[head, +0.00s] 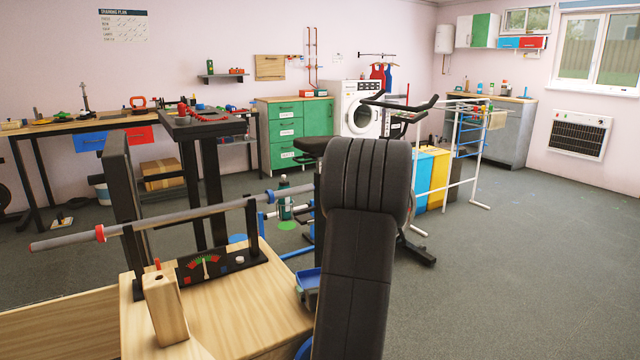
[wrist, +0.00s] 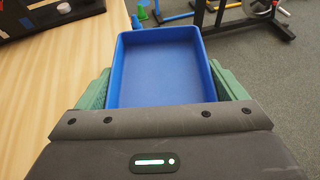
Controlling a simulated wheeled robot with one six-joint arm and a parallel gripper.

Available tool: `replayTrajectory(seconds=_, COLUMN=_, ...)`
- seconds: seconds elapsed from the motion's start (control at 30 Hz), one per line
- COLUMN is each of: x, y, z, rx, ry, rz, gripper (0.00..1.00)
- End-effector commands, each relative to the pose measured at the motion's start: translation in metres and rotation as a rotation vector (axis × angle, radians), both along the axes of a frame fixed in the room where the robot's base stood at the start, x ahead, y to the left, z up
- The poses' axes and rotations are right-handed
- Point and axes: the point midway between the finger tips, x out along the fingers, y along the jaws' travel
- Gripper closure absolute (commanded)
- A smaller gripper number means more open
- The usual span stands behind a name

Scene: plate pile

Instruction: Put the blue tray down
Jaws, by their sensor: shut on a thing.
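The blue tray (wrist: 165,68) fills the middle of the wrist view. It is a shallow, empty rectangular tray. My gripper (wrist: 167,88) is shut on it, with a green finger against each of its two sides. The tray is beside the right edge of a wooden surface, over or near the grey floor; its height cannot be told. In the head view a small part of the blue tray (head: 308,281) shows left of my dark arm.
The wooden bench top (head: 240,310) carries a dial box (head: 208,266), a wooden block (head: 165,310) and a long bar (head: 190,218) on black uprights. An exercise bike (head: 400,110) and a white drying rack (head: 478,150) stand beyond. The floor (head: 530,270) at right is clear.

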Motion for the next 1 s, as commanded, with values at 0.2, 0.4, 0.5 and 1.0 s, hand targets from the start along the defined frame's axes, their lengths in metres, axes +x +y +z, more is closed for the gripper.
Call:
replayTrajectory(seconds=0.2, x=0.000, y=0.000, z=0.035, rx=0.000, ry=-0.002, rz=0.000, gripper=0.37)
replayTrajectory(seconds=0.4, x=0.000, y=0.000, z=0.065, rx=0.000, ry=-0.002, rz=0.000, gripper=0.37)
replayTrajectory(seconds=0.5, x=0.000, y=0.000, z=0.085, rx=0.000, ry=-0.002, rz=0.000, gripper=0.37)
replayTrajectory(seconds=1.0, x=0.000, y=0.000, z=0.185, rx=0.000, ry=-0.002, rz=0.000, gripper=0.37)
